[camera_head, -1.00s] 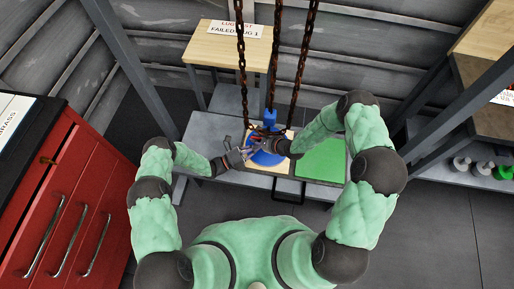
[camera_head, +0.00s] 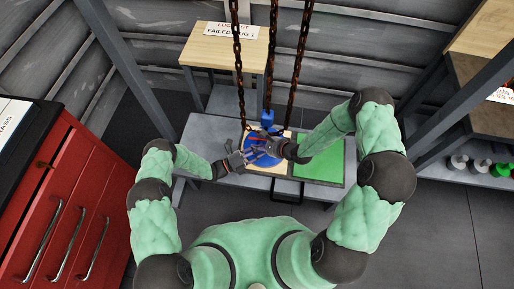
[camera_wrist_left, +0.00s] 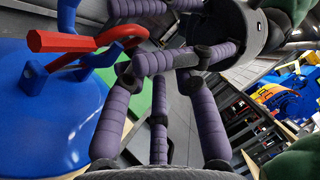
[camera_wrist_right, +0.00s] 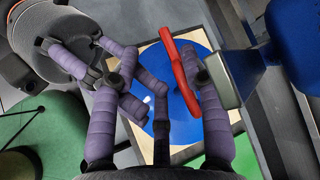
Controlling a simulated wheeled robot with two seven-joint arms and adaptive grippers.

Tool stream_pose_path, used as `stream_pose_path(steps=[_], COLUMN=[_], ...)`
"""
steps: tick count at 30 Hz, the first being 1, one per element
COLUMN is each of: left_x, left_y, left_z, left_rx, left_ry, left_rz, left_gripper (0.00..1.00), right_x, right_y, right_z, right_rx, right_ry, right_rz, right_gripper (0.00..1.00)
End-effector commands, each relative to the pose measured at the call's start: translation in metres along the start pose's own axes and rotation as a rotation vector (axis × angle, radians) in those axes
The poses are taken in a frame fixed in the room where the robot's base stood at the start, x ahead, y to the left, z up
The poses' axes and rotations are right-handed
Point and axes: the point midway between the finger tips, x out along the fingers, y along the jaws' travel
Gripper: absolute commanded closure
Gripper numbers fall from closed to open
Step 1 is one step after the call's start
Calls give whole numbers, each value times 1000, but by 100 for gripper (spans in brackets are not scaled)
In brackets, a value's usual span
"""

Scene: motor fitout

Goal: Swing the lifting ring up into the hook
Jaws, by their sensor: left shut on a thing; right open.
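The blue motor (camera_head: 262,150) has a domed top, clearest in the left wrist view (camera_wrist_left: 40,110). Its red lifting ring (camera_wrist_right: 180,75) stands tilted over the dome in the right wrist view; in the left wrist view the ring (camera_wrist_left: 120,33) sits by blue lugs. The blue hook block (camera_head: 267,118) hangs just behind the motor; its hook is not clear. My right gripper (camera_head: 290,150) is open above the dome, the ring beside its right-hand finger in its wrist view. My left gripper (camera_head: 235,162) is shut at the dome's left side, fingers curled; what it holds is unclear.
Rusty chains (camera_head: 272,60) hang above the motor. The motor's wooden board and a green panel (camera_head: 318,168) lie on the grey bench (camera_head: 205,130). A red cabinet (camera_head: 70,200) stands left. My two grippers are very close together, leaving little room between them.

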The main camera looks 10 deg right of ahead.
Motion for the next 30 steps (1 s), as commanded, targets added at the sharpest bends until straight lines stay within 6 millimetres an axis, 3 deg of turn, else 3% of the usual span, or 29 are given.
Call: stream_pose_path(steps=[1,7,17,23,30], left_x=[-11,-11,-8,-8,-8], left_y=[4,3,4,4,4], left_z=[33,33,25,23,22], left_rx=[39,39,29,26,25], left_ry=[-47,-48,-39,-37,-35], left_rz=[26,25,22,21,21], left_gripper=[100,100,100,100,100], right_x=[-11,-30,-35,-41,-50], right_y=[4,1,0,15,46], right_z=[-4,-5,-4,-6,-5], right_rx=[8,6,-30,-181,-434], right_ry=[10,11,23,77,125], right_rz=[8,1,3,57,189], right_gripper=[56,56,56,56,56])
